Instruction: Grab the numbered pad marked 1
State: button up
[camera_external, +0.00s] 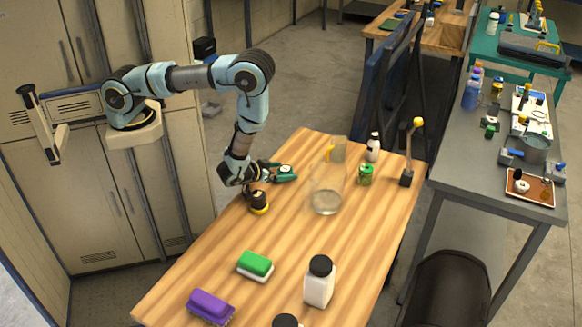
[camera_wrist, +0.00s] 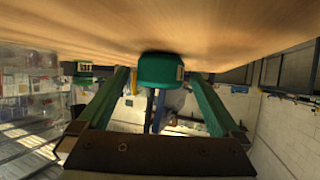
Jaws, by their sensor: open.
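A rounded teal-green block (camera_wrist: 160,70) with a small pale label at its right side lies against the wooden table top, between the tips of my gripper (camera_wrist: 160,77) in the wrist view. I cannot read a number on it, so I cannot tell whether it is the pad marked 1. The fingers are apart, with a gap on each side of the block. In the external view my gripper (camera_external: 274,172) is low over the table's far left part, pointing right, with the green block (camera_external: 287,173) at its tips. No number is readable on any object.
On the wooden table (camera_external: 200,262), a black-and-yellow item (camera_external: 259,202) sits close below my gripper. A clear pitcher (camera_external: 327,190), a green jar (camera_external: 366,175) and a small bottle (camera_external: 373,147) stand to the right.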

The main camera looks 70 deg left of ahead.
jog(key=shift+c, duration=0.2)
jog(key=c, duration=1.3)
jog(key=shift+r, duration=0.15)
